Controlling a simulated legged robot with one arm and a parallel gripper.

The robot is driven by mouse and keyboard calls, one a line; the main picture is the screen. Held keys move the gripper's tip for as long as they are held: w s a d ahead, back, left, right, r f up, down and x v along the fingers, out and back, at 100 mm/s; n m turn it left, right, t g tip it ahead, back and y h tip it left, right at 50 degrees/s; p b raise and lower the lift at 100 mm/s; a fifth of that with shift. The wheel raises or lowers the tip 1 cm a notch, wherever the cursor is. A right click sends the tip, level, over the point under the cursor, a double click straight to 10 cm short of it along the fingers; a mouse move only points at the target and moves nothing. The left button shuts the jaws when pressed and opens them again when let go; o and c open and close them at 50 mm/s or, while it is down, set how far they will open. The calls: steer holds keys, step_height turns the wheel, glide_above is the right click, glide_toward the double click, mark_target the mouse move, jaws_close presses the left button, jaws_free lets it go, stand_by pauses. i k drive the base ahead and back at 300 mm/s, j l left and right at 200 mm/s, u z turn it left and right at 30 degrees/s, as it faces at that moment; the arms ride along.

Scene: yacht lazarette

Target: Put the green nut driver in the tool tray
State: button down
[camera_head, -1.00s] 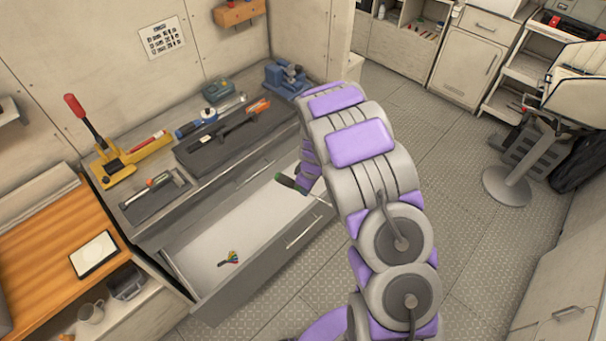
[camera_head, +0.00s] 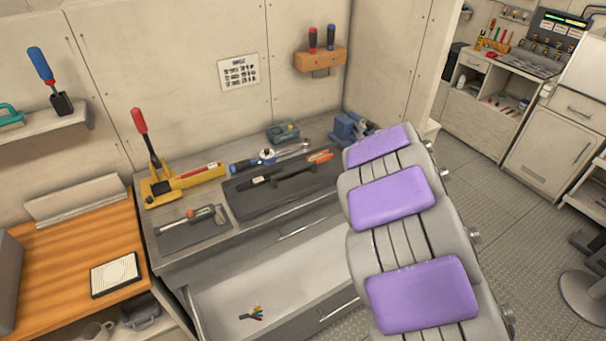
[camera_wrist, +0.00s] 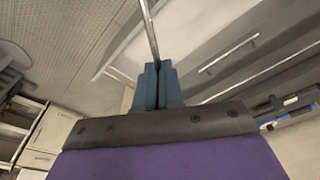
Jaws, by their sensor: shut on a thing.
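In the wrist view my gripper (camera_wrist: 157,72) has its blue fingers shut on a thin metal shaft, which I take as the green nut driver (camera_wrist: 148,28). The shaft runs up out of the picture, and the green handle is not visible. In the head view my gripper and the driver are hidden behind my arm. A dark tray (camera_head: 292,191), seemingly the tool tray, lies on the grey workbench (camera_head: 180,262). It holds a black tool and an orange-ended tool.
Below the bench top, a drawer (camera_head: 300,285) is open, with a multicoloured tool set (camera_head: 252,313) inside. A smaller dark mat (camera_head: 180,238) with a tool, a red-handled yellow device (camera_head: 160,188) and a blue vise (camera_head: 350,128) stand on the bench.

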mark_target(300, 187)
steer(key=i+l+u, duration=0.25)
steer(key=i, duration=0.3)
steer(key=i+l+u, duration=0.2)
steer(key=i+l, duration=0.3)
